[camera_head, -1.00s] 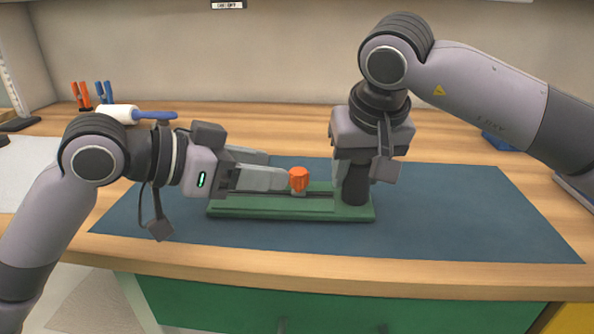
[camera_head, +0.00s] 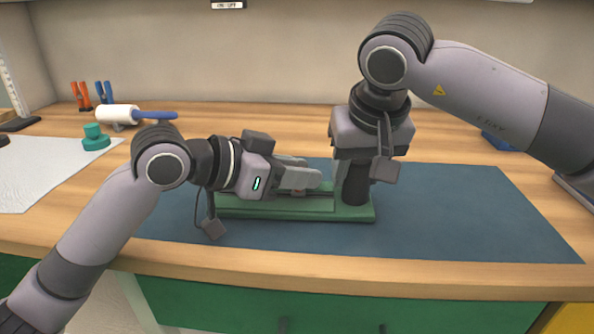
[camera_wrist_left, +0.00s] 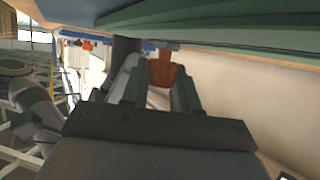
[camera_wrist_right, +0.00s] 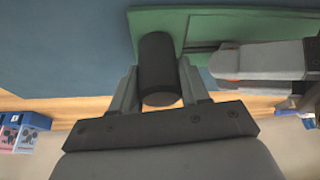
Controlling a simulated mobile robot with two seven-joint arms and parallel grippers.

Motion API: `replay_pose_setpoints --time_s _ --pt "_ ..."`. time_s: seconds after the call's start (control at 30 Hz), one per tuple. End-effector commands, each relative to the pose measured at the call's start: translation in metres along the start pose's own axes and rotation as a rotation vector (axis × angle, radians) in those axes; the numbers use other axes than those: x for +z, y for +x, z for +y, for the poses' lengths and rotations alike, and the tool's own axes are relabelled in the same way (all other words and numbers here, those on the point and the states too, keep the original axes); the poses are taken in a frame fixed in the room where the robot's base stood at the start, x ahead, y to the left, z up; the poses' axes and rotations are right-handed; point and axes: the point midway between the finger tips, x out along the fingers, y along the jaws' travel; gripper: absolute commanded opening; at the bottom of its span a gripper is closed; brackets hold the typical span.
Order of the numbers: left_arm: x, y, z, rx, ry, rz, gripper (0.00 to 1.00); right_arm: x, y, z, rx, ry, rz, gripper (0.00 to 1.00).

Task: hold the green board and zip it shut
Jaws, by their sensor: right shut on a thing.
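The green board (camera_head: 270,212) lies flat on the blue mat, a dark slot along it. A black upright cylinder (camera_head: 354,192) stands at its right end. My right gripper (camera_wrist_right: 160,75) comes from above and is shut on this cylinder. My left gripper (camera_head: 312,178) lies low over the board from the left, its fingertips close to the cylinder. Its fingers look apart, with the orange zip pull (camera_wrist_left: 165,70) between them. In the head view the fingers hide the pull almost wholly. The right wrist view shows a bit of orange (camera_wrist_right: 225,84) at the left fingers.
The blue mat (camera_head: 460,220) is clear to the right. A green stamp-like object (camera_head: 95,138), a white roller with a blue handle (camera_head: 118,115) and orange and blue pliers (camera_head: 82,95) stand at the back left. White paper (camera_head: 40,170) lies at the left.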

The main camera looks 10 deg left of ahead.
Motion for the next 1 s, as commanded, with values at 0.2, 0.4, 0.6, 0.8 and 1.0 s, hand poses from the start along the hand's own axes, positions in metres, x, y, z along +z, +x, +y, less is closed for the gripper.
replay_pose_setpoints --time_s 0.2,0.4,0.6,0.8,1.0 --pt "0.003 -0.005 -0.005 -0.003 -0.002 -0.002 0.0 -0.001 -0.001 0.0 -0.001 0.002 0.003 0.0" --pt "0.017 -0.035 -0.028 -0.008 -0.003 -0.005 0.0 -0.001 -0.001 0.0 -0.001 0.002 0.003 0.0" --pt "0.031 -0.067 -0.051 -0.006 -0.004 -0.006 0.0 -0.001 -0.001 0.0 -0.001 0.002 0.003 0.0" --pt "0.038 -0.086 -0.063 -0.003 -0.001 -0.004 0.0 -0.001 -0.001 0.0 -0.001 0.001 0.003 0.0" --pt "0.039 -0.088 -0.065 -0.003 -0.001 -0.003 0.0 -0.001 -0.001 0.001 0.0 0.002 0.003 0.0"
